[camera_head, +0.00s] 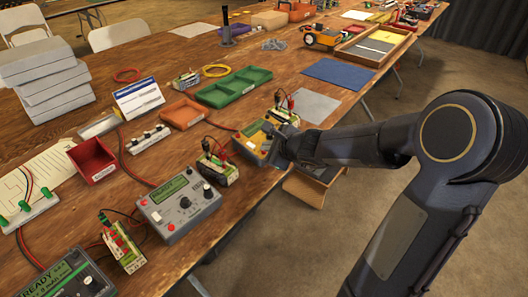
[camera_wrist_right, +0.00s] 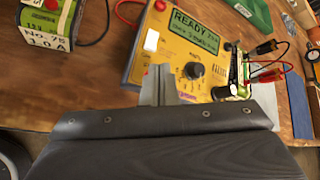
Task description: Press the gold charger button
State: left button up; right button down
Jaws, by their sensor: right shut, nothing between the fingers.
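The gold charger (camera_head: 249,131) sits near the table's front edge in the head view, partly covered by my right gripper (camera_head: 274,150). In the right wrist view the gold charger (camera_wrist_right: 176,40) shows a green "READY" display (camera_wrist_right: 194,31), a black knob (camera_wrist_right: 193,70), a pale square button (camera_wrist_right: 151,40) and a small red part (camera_wrist_right: 160,5). My right gripper (camera_wrist_right: 158,80) is shut and empty, its fingertips over the charger's near edge, below the pale button in the picture. Contact with the panel cannot be told. My left gripper is not in view.
A grey charger (camera_head: 178,202) stands at the front of the table. A battery pack (camera_head: 217,167) sits left of the gold charger; another with clips (camera_wrist_right: 235,75) is to its right. Green (camera_head: 234,86) and orange trays (camera_head: 184,112) lie behind. A blue mat (camera_head: 338,73) lies farther right.

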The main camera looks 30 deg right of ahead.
jog(key=shift+f+b, duration=0.35)
jog(key=shift+f, duration=0.05)
dwell(0.5)
jog(key=shift+s+r+p, duration=0.1)
jog(key=shift+r+p, duration=0.6)
jog(key=shift+r, duration=0.1)
jog(key=r+p, duration=0.3)
jog(key=s+r+p, duration=0.1)
jog(key=r, duration=0.1)
jog(key=shift+d+p, duration=0.2)
jog(key=shift+p, duration=0.2)
jog(key=shift+w, duration=0.1)
